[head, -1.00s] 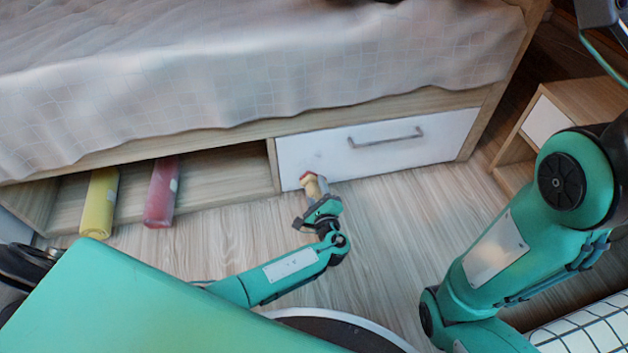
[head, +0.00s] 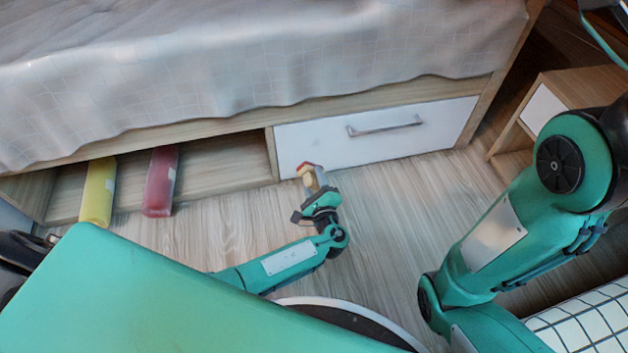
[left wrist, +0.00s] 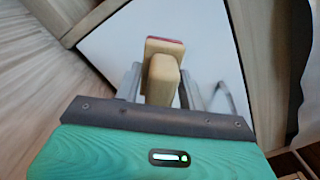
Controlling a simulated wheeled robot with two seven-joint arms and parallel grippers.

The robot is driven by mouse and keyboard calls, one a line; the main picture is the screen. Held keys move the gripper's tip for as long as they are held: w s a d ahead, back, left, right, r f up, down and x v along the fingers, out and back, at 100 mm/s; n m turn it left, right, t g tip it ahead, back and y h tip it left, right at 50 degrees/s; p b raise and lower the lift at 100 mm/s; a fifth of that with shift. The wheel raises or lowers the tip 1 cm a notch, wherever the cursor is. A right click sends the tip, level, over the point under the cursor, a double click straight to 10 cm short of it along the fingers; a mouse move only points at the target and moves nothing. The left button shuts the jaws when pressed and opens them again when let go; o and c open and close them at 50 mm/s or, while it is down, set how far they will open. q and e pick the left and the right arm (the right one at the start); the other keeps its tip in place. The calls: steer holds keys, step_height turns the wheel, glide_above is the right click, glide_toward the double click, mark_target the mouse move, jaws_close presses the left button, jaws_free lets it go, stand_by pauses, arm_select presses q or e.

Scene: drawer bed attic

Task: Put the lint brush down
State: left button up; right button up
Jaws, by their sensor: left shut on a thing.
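The lint brush (head: 308,173) has a pale wooden body with a red edge. My left gripper (head: 312,188) is shut on it, in front of the white drawer near the left end of that drawer. In the left wrist view the lint brush (left wrist: 161,80) stands between the two fingers of the left gripper (left wrist: 160,92), its red-edged end pointing away from me. The white drawer front fills the background there. My right arm shows at the right of the head view, but its gripper is not visible.
The white drawer (head: 375,136) under the bed (head: 250,70) is closed. Left of it, an open compartment holds a yellow roll (head: 98,190) and a red roll (head: 160,181). A wooden cabinet (head: 570,95) stands at the right. Bare floor (head: 400,210) lies in front of the drawer.

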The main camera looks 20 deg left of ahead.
mark_target(312, 167)
arm_select(q)
steer(key=shift+h, duration=0.5)
steer(key=d, duration=0.1)
steer(key=s+d+f, duration=0.1)
steer(key=s+d, duration=0.1)
steer(key=shift+s+f, duration=0.25)
steer(key=shift+f, duration=0.05)
steer(key=b+x, duration=0.3)
steer(key=x, duration=0.5)
steer(key=shift+s+a+r, duration=0.1)
steer(key=shift+a+r, duration=0.05)
steer(key=shift+a, duration=0.05)
steer(key=shift+w+a+r, duration=0.15)
steer(key=shift+w+a, duration=0.25)
steer(key=shift+w, duration=0.15)
